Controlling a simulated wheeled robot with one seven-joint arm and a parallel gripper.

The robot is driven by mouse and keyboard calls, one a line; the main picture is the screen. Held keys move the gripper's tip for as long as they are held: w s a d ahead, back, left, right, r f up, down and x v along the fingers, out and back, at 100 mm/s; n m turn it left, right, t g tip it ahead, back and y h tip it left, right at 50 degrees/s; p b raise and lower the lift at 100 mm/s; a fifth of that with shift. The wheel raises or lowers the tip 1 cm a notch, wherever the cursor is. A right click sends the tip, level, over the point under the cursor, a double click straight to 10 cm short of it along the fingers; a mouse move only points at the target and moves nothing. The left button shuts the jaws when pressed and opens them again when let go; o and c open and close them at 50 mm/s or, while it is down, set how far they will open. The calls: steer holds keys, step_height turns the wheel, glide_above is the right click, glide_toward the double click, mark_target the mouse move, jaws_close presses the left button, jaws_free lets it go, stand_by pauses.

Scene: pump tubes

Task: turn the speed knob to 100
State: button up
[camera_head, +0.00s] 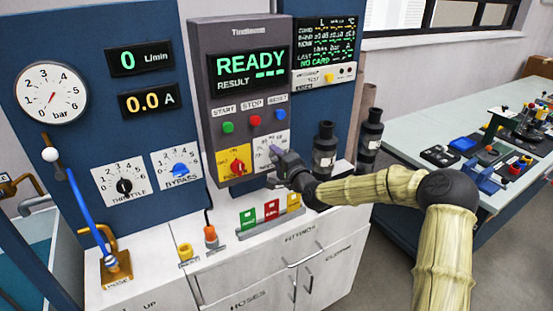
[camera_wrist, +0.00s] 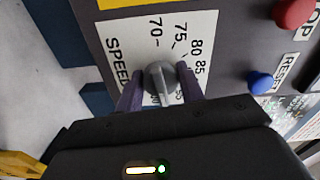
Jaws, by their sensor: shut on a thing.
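The speed knob (camera_wrist: 161,78) is grey with a raised bar and sits on a white dial plate (camera_wrist: 140,32) marked SPEED. My gripper (camera_wrist: 161,88) has a finger on each side of the knob and is shut on it. In the wrist view the bar points down toward my gripper. The marks 70, 75, 80 and 85 can be read around the knob; the numbers near the bar's end are partly hidden by the fingers, so the exact setting cannot be told. In the head view my gripper (camera_head: 277,160) covers most of the knob.
The panel reads READY on its screen (camera_head: 250,66). Green START (camera_head: 228,127), red STOP (camera_head: 254,121) and blue RESET (camera_head: 279,115) buttons sit above the dial. A red knob (camera_head: 237,165) on yellow is left of it. Black cylinders (camera_head: 325,150) stand close to the right.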

steer(key=shift+f+m, duration=0.1)
steer(key=shift+m, duration=0.7)
steer(key=o, duration=1)
steer(key=shift+d, duration=0.1)
steer(key=b+v, duration=0.1)
steer(key=v, duration=1.6)
steer(key=shift+s+d+b, duration=0.15)
steer(key=shift+b, duration=0.2)
